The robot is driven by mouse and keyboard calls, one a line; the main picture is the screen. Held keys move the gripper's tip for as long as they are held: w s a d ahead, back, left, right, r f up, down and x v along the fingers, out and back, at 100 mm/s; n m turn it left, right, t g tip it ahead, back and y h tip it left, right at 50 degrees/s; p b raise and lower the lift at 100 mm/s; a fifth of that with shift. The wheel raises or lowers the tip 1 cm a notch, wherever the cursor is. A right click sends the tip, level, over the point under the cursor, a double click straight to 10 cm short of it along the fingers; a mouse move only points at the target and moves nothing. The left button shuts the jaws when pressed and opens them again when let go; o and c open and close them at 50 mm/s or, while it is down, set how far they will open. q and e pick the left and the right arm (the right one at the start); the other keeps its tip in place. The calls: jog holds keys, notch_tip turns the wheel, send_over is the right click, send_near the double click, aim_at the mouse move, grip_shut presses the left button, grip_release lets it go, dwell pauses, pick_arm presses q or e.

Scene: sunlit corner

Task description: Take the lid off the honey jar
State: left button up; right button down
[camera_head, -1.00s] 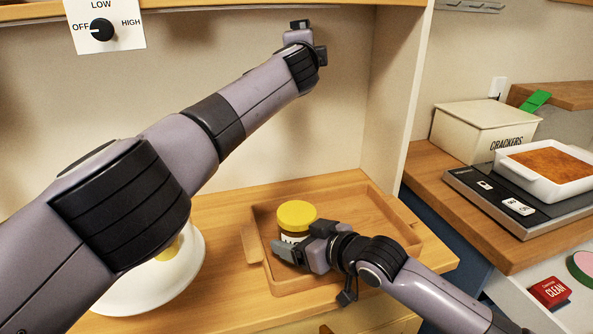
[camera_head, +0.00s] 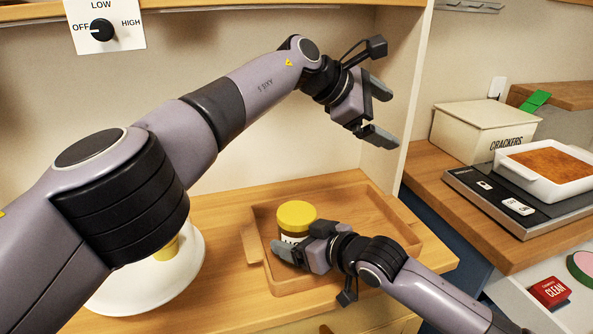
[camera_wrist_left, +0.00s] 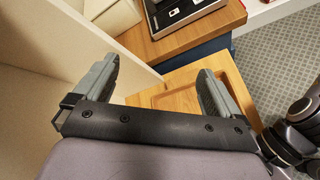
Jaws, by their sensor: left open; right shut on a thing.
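The honey jar (camera_head: 293,238) stands upright in a wooden tray (camera_head: 400,251) in the head view, with its yellow lid (camera_head: 297,214) on top. My right gripper (camera_head: 300,243) is shut around the jar's body below the lid and hides part of it and its label. My left gripper (camera_head: 388,115) is open and empty, high above the tray and to the right of the jar. Its two grey fingers also show spread apart in the left wrist view (camera_wrist_left: 155,85). The jar is not visible in the left wrist view.
A white dish (camera_head: 150,285) with something yellow on it stands left of the tray. A side panel (camera_head: 398,110) rises close to my left gripper. A crackers box (camera_head: 483,130) and a baking dish (camera_head: 550,165) stand on the right counter.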

pick_arm(q)
jog(key=s+a+f+m+g+y, duration=0.2)
jog(key=s+a+f+m+y, duration=0.1)
jog(key=a+f+m+y, duration=0.25)
jog(key=m+g+y, duration=0.2)
jog(key=m+y, duration=0.3)
jog(key=y, duration=0.1)
send_over(296, 212)
notch_tip(296, 212, down, 3)
jog(key=shift+d+r+h, duration=0.1)
jog(key=shift+r+h, duration=0.1)
jog(key=shift+h, duration=0.05)
jog(key=shift+f, duration=4)
jog(key=c, duration=1.1)
jog(key=n, duration=1.3)
jog(key=shift+r+n, duration=0.1)
jog(key=shift+n, duration=0.15)
